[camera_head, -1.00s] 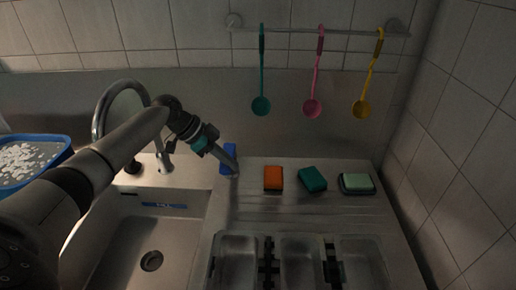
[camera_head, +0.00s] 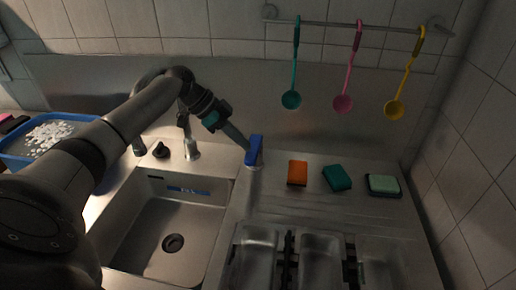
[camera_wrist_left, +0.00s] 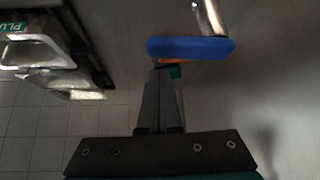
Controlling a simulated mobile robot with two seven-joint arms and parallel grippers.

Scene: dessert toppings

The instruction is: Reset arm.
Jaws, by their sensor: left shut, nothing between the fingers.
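My left arm reaches in from the left over the sink. Its gripper (camera_head: 240,145) is shut and empty, with its tips beside a blue object (camera_head: 255,152) at the back of the counter. In the left wrist view the closed fingers (camera_wrist_left: 160,95) point toward the blue object (camera_wrist_left: 190,47), which shows as a rounded blue bar just beyond the tips. I cannot tell whether they touch. My right gripper is not in view.
An orange sponge (camera_head: 297,172), a teal sponge (camera_head: 337,177) and a pale green sponge (camera_head: 383,185) lie on the drainboard. Metal containers (camera_head: 320,255) stand in front. Teal, pink and yellow ladles hang from a rail (camera_head: 340,24). A blue tray (camera_head: 18,160) with white pieces is at left.

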